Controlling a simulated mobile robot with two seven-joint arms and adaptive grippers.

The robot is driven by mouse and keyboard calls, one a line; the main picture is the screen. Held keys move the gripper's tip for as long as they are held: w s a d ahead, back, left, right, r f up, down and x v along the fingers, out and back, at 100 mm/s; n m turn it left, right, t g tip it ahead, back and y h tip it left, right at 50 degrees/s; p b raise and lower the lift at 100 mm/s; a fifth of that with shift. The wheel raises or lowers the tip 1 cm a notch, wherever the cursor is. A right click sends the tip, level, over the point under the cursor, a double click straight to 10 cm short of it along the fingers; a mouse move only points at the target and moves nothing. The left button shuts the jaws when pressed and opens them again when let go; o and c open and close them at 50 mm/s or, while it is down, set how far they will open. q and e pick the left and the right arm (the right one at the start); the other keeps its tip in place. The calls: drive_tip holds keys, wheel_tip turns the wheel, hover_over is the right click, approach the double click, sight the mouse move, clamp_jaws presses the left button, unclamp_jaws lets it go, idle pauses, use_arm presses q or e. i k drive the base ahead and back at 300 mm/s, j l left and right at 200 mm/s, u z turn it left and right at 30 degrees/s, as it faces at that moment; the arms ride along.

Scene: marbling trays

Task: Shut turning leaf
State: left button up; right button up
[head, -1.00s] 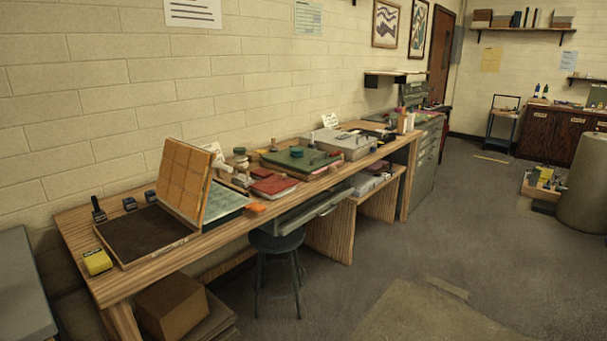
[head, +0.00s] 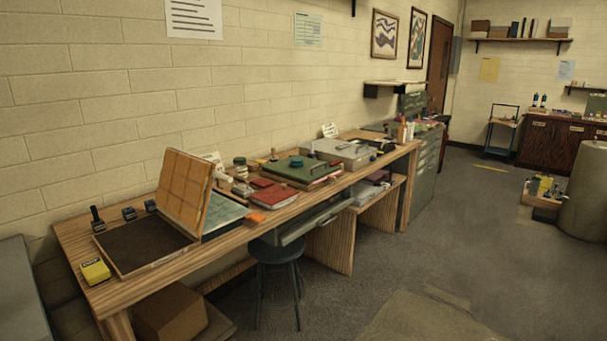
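The turning leaf (head: 184,192) looks like a wooden panel with an orange-tan grid face. It stands open, tilted up from the right side of a shallow frame with a dark bed (head: 143,241) on the near left part of the workbench. A grey-green tray or sheet (head: 226,211) lies just to the right of the leaf, partly hidden behind it. Neither of my grippers shows in the head view.
The long wooden workbench (head: 150,280) runs along the wall. A yellow box (head: 95,270), small dark stamps (head: 129,213), a red book (head: 272,196) and a green board (head: 300,170) lie on it. A dark stool (head: 277,250) stands at its front.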

sight(186, 180)
drive_tip(key=u, duration=0.75)
drive_tip(key=i+l+u, duration=0.15)
drive_tip(key=u, duration=0.15)
drive_tip(key=i+l+u, duration=0.1)
drive_tip(key=l+u, duration=0.5)
drive_tip(key=i+l+u, duration=0.2)
drive_tip(key=l, duration=0.35)
drive_tip(key=l+u, duration=0.2)
drive_tip(key=l, duration=0.3)
drive_tip(key=l+u, duration=0.1)
drive_tip(key=l, duration=1.8)
